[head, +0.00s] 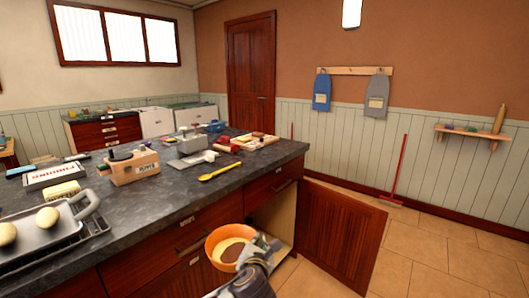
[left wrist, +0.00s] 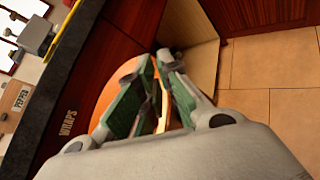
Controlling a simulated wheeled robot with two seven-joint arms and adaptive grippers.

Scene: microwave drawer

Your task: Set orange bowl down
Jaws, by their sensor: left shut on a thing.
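The orange bowl (head: 228,247) has something brown and cream inside it. It is in front of the counter's drawer fronts, beside the open cabinet, below the countertop level. My left gripper (head: 262,251) is shut on the bowl's right rim and holds it. In the left wrist view the green-padded fingers (left wrist: 155,95) cover much of the orange bowl (left wrist: 127,72). The bowl looks slightly tilted toward the camera in the head view. My right gripper shows in neither view.
The dark countertop (head: 165,195) carries a yellow spoon (head: 220,172), a wooden box (head: 133,168) and a grey tray (head: 45,232) with round pale items. The cabinet door (head: 338,235) stands open to the right of the bowl.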

